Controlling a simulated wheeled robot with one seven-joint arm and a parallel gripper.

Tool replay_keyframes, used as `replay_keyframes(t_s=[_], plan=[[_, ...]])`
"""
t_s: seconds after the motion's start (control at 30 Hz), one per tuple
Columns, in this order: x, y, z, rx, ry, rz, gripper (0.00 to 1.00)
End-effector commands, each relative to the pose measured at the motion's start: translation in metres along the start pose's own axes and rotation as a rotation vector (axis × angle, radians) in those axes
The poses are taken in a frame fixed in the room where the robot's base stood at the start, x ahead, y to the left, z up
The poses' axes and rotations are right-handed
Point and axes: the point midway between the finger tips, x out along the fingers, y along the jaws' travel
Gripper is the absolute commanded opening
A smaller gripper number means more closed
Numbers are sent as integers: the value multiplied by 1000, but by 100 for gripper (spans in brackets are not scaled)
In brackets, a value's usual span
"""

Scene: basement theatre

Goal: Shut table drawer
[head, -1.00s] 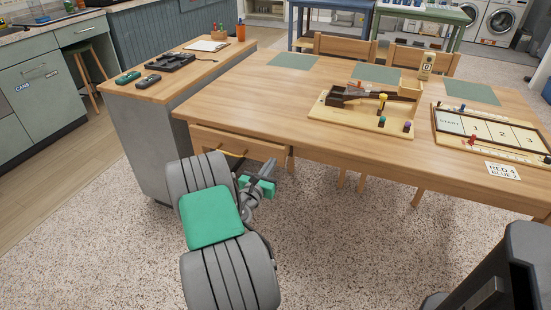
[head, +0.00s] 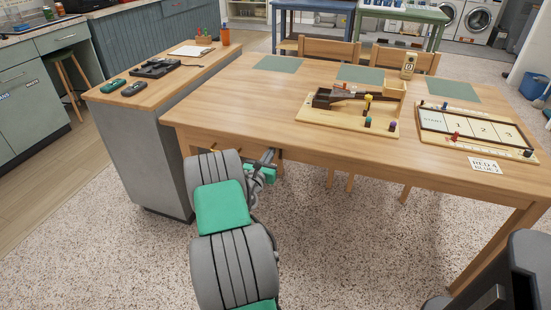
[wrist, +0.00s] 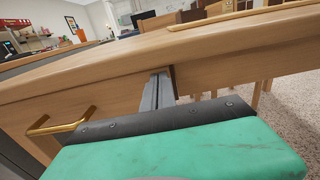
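The wooden table (head: 235,105) stands ahead of me, with its drawer on the near left side. In the wrist view the drawer front (wrist: 110,98) shows with a brass handle (wrist: 62,122) at lower left. In the head view my gripper (head: 268,157) is at the table's front edge, and my arm hides much of the drawer.
A grey cabinet with a wooden top (head: 150,150) stands close to the left of the table. A marble-run toy (head: 350,105) and a board game (head: 475,130) lie on the tabletop. Chairs (head: 320,62) stand behind.

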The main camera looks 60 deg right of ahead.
Motion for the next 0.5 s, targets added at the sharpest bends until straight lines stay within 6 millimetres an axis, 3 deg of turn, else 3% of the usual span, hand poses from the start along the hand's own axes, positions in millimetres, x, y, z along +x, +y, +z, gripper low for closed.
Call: replay_keyframes(t_s=[0.33,0.5], plan=[[5,4,8,14,-14,5,0],[-13,5,8,10,-13,5,0]])
